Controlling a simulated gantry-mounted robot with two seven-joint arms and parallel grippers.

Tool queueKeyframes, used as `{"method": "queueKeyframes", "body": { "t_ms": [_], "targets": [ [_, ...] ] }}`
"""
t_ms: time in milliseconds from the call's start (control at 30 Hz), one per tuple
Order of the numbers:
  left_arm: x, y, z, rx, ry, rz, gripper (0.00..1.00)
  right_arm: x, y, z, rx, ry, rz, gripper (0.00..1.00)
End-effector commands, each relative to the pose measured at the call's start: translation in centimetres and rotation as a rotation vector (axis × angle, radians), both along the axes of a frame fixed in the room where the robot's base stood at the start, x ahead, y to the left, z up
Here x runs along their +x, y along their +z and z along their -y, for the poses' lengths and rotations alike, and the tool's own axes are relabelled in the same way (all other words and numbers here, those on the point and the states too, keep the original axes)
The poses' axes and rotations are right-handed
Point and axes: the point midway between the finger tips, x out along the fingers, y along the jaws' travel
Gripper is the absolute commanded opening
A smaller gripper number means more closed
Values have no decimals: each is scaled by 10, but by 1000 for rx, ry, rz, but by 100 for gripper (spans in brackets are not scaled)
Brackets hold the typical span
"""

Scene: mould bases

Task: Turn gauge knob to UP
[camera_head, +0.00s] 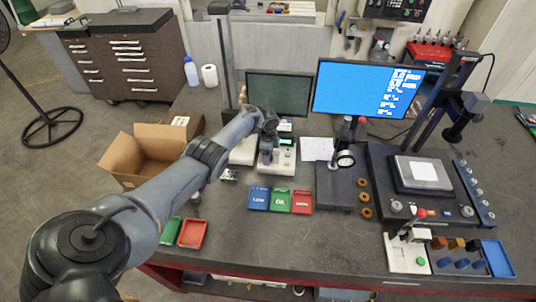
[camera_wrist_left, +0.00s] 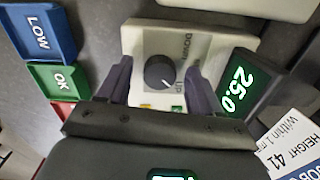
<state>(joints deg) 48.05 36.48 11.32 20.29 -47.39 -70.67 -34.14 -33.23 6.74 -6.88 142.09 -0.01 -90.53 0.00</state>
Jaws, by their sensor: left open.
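The gauge (camera_head: 284,158) is a pale box on the bench, partly hidden by my left arm in the head view. Its dark round knob (camera_wrist_left: 160,72) shows in the left wrist view on the white panel, with DOWN and UP printed to its right. A light mark on the knob seems to point to the lower right, near UP; its exact setting is hard to tell.
LOW, OK and HIGH bins (camera_head: 280,200) stand in front of the gauge. A dial stand (camera_head: 338,185) is to its right. A cardboard box (camera_head: 150,153) is at the left, and two screens stand behind. A HEIGHT card (camera_wrist_left: 292,150) lies near the display.

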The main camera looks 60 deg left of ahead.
Motion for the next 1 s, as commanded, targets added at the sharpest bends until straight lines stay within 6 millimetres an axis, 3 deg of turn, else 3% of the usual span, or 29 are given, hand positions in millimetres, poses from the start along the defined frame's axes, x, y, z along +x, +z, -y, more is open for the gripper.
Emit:
{"method": "queueKeyframes", "body": {
  "t_ms": [267,700,1000],
  "targets": [
    [1,10,0,-1,-1,2,65,0,5,2,-8,5,0,65],
    [1,81,-1,0,1,3,65,0,29,1,-4,3,0,65],
    [0,107,0,0,-1,0,65,0,34,-1,2,-2,0,65]
  ]
}}
